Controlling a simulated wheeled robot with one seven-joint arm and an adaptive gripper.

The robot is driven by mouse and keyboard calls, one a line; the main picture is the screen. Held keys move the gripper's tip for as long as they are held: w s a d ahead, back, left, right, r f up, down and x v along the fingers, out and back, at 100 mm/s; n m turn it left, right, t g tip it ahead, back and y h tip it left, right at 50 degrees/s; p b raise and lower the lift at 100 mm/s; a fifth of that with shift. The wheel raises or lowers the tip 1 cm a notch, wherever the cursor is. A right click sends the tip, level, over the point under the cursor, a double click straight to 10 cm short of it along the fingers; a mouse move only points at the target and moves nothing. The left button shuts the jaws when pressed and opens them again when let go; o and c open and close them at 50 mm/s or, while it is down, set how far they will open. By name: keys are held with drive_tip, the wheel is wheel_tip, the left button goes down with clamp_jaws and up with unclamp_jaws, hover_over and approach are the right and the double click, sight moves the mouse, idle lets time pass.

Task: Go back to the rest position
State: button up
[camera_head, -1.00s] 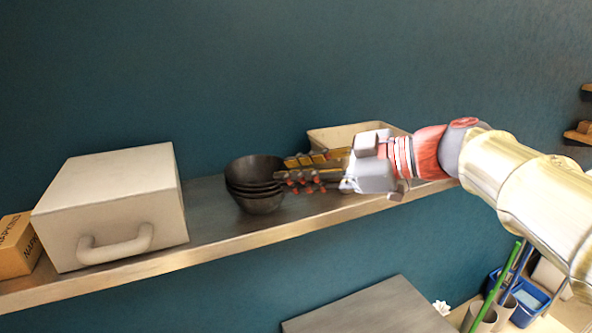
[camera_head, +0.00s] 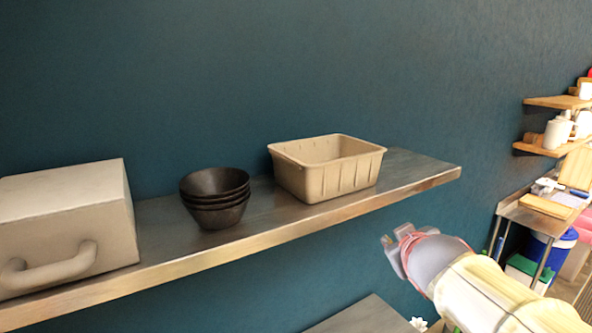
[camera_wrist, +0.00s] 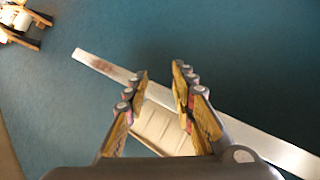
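My gripper (camera_wrist: 160,70) shows in the wrist view with its two fingers spread apart and nothing held between them. In the head view my arm (camera_head: 440,262) reaches in from the lower right, in front of the wall and to the right of and below the shelf (camera_head: 300,218). The fingers themselves cannot be made out there. In the wrist view the shelf edge (camera_wrist: 105,66) runs diagonally beyond the fingers. A beige bin (camera_wrist: 158,128) shows past and between them, apart from the gripper.
On the shelf stand a white box with a handle (camera_head: 70,215), a stack of dark bowls (camera_head: 215,200) and the beige bin (camera_head: 335,180). A grey surface (camera_head: 365,318) lies below. At right are wooden wall shelves (camera_head: 545,145) and a cluttered table (camera_head: 535,215).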

drive_tip(key=s+a+f+m+g+b, duration=0.1)
drive_tip(key=s+f+g+b, duration=0.1)
drive_tip(key=s+f+b, duration=0.5)
drive_tip(key=s+a+f+m+g+y+b, duration=0.1)
drive_tip(key=s+f+b, duration=0.6)
drive_tip(key=f, duration=1.1)
drive_tip(key=s+a+f+m+g+y+b, duration=0.1)
drive_tip(key=s+f+b, duration=0.5)
drive_tip(key=s+f, duration=0.7)
drive_tip(key=m+g, duration=0.1)
drive_tip(key=g, duration=0.1)
drive_tip(key=shift+a+g+b, duration=0.25)
drive_tip(key=shift+g+b, duration=0.15)
